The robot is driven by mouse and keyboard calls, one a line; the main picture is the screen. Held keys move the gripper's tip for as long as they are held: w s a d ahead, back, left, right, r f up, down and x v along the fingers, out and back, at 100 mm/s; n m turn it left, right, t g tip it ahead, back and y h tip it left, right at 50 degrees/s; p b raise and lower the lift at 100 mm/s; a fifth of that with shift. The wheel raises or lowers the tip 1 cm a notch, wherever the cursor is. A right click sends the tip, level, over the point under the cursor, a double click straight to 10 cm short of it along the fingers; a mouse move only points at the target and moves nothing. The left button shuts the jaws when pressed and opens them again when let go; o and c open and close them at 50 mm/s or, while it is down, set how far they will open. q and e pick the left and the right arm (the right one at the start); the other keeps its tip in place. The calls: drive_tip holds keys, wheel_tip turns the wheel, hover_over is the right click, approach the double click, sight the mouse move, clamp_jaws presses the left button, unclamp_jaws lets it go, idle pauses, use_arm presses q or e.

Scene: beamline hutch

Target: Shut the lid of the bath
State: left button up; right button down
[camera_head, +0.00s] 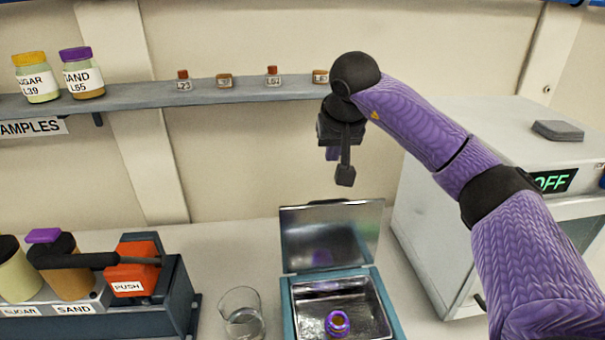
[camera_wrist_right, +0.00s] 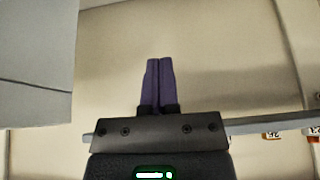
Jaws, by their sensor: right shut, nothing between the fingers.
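The bath (camera_head: 290,311) is a teal-rimmed metal basin at the bottom centre of the head view. Its lid (camera_head: 331,237) stands up open at the back edge, its shiny face towards me. A small purple and orange ring-shaped thing (camera_head: 338,323) is inside the bath. My right gripper (camera_head: 332,154) is in the air above and behind the raised lid, apart from it. In the right wrist view its purple fingers (camera_wrist_right: 158,85) are together with nothing between them. My left gripper is not in view.
A glass beaker (camera_head: 242,314) stands just left of the bath. A dispenser with a red PUSH block (camera_head: 136,270) is further left. A white cabinet marked OFF (camera_head: 429,226) stands right. A shelf (camera_head: 145,94) with jars and small vials runs along the wall.

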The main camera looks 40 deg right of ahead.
sight(329, 232)
drive_tip(key=b+x, duration=0.2)
drive_tip(key=x, duration=0.8)
drive_tip(key=s, duration=0.1)
drive_tip(key=s+a, duration=0.1)
drive_tip(key=s, duration=0.1)
drive_tip(key=shift+s+a+f, duration=0.15)
drive_tip(key=shift+s+a, duration=0.05)
